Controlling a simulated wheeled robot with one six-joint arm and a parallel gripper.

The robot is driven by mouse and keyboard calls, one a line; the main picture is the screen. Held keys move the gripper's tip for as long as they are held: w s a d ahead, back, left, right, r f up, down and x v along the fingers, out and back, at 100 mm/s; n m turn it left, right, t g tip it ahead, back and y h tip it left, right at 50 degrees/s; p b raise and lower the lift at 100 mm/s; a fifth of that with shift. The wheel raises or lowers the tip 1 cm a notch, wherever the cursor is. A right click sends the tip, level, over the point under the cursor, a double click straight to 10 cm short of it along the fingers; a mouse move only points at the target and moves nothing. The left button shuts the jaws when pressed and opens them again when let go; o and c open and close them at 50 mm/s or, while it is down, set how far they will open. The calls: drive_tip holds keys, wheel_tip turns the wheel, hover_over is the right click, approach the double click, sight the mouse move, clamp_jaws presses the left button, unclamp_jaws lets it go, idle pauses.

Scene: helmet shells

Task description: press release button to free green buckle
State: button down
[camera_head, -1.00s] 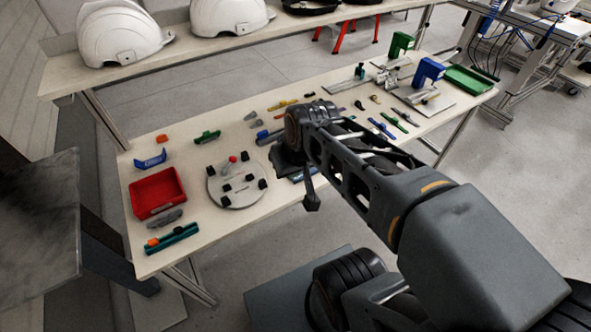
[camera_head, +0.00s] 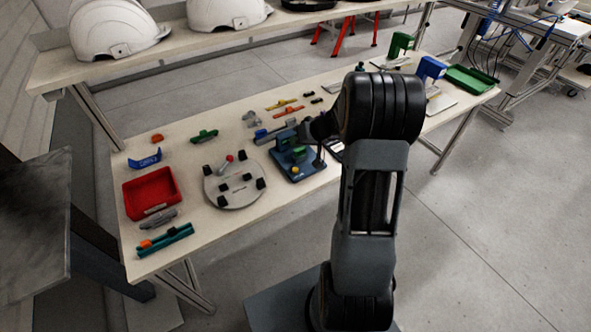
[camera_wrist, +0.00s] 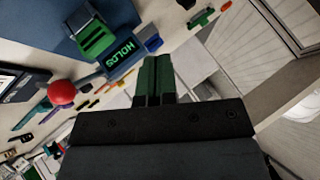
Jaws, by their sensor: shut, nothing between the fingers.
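In the wrist view a green block (camera_wrist: 97,42), which looks like the buckle, sits on the blue base (camera_wrist: 55,20) beside a small display (camera_wrist: 123,53) reading "HOLDS". My gripper (camera_wrist: 152,68) is shut and empty, its fingers pointing to the right of the display. In the head view my wrist is at the fixture's right side.
A round plate (camera_head: 222,195) with black posts and a red knob lies left of the fixture. A red tray (camera_head: 131,207) stands farther left. Small tools (camera_head: 285,107) lie behind. A red ball (camera_wrist: 62,93) shows in the wrist view. White helmets (camera_head: 118,30) sit on the back shelf.

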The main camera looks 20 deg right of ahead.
drive_tip(key=b, duration=0.3)
hover_over(297, 168)
wheel_tip(297, 168, down, 7)
drive_tip(key=shift+a+f, duration=0.1)
drive_tip(key=shift+f, duration=0.05)
drive_tip(key=shift+f+b, duration=0.75)
drive_tip(key=shift+b, duration=0.25)
drive_tip(key=shift+f+b, duration=0.9)
drive_tip(key=shift+b, duration=0.85)
idle(2.2)
drive_tip(key=shift+r, duration=0.9)
drive_tip(key=shift+r, duration=0.15)
drive_tip(key=shift+r+p, duration=1.2)
drive_tip(key=shift+r, duration=1.15)
